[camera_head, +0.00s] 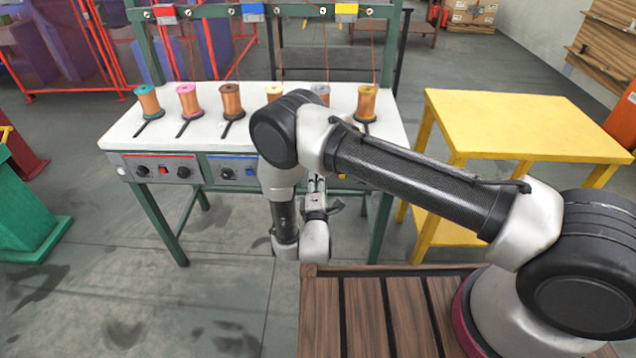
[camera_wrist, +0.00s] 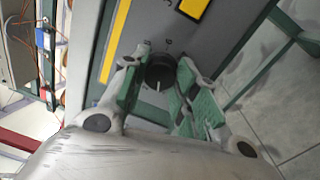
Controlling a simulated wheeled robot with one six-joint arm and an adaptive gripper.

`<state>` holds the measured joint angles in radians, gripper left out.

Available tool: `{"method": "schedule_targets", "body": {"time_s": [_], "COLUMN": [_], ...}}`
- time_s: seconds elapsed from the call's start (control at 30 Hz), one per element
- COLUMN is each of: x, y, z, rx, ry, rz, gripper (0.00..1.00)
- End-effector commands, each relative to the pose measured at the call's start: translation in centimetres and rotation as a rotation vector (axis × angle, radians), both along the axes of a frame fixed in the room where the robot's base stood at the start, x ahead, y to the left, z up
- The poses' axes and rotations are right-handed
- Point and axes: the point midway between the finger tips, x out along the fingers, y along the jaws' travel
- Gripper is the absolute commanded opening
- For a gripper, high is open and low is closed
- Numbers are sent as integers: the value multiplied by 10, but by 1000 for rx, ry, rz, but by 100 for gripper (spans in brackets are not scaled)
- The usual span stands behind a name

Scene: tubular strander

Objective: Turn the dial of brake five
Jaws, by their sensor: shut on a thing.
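The dial (camera_wrist: 160,72) in the wrist view is a round black knob with a white pointer mark, on a grey panel with a yellow stripe (camera_wrist: 116,42). My gripper (camera_wrist: 159,88) has its green-padded fingers on either side of this dial and is shut on it. In the head view my gripper (camera_head: 318,184) is at the front of the white table's yellow-marked control box (camera_head: 352,182). My arm and gripper hide the dial there.
A yellow switch (camera_wrist: 194,7) sits beside the dial. The white table (camera_head: 160,100) carries several copper-wire spools, with a red-marked box (camera_head: 160,168) and a blue-marked box (camera_head: 235,170) along its front. A yellow table (camera_head: 520,115) stands at right. The floor at left front is clear.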

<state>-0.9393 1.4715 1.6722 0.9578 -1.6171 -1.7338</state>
Motion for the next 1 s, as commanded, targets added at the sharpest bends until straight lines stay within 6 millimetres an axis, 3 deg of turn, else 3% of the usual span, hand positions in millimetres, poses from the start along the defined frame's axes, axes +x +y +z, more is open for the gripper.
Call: {"method": "schedule_targets", "body": {"time_s": [0.4,0.9,0.93,1.0], "x": [-1,-1,-1,-1], "y": [1,1,1,1], "z": [-1,-1,-1,-1], "rx": [-163,-179,-179,-179], "ry": [8,10,10,9], "rz": [5,5,5,5], "gripper": [6,6,33,46]}}
